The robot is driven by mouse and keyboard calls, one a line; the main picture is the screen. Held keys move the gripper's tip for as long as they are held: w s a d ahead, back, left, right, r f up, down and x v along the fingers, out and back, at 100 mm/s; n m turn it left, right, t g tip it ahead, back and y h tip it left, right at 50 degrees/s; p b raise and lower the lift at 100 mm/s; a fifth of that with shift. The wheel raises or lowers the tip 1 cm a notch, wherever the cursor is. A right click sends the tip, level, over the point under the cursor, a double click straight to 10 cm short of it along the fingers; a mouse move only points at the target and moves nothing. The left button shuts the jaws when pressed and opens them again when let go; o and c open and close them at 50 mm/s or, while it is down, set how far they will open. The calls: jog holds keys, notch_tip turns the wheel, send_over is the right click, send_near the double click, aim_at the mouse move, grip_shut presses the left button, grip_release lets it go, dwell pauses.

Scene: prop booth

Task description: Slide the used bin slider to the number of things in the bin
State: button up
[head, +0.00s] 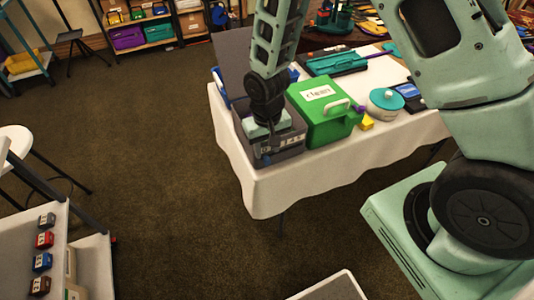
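A dark grey box (279,150) stands at the near left corner of the white-clothed table, with a raised grey lid or panel (235,58) behind it. It may be the used bin, but I cannot read a "used" label on it. My gripper (266,131) points down at the box's top or inside. Its fingers are hidden or too small to tell whether they are open or shut. I cannot make out the slider or any contents of the box. A green box labelled "clean" (318,118), with a pale handle, stands right beside the grey box.
The white-clothed table (300,176) also holds a pale pot with a teal lid (386,98), a yellow block (367,122) and a teal case (336,62). A stand with several small coloured blocks (44,240) is at lower left. The carpet (150,130) between is clear.

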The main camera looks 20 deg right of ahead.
aim_at(267, 159)
jog(key=shift+f, duration=1.8)
grip_shut()
jog(key=d, duration=0.6)
jog(key=shift+d, duration=0.3)
grip_release()
jog(key=shift+r, duration=0.1)
notch_tip(267, 159, up, 17)
jog(key=shift+r+b, duration=0.15)
jog(key=shift+b, duration=0.25)
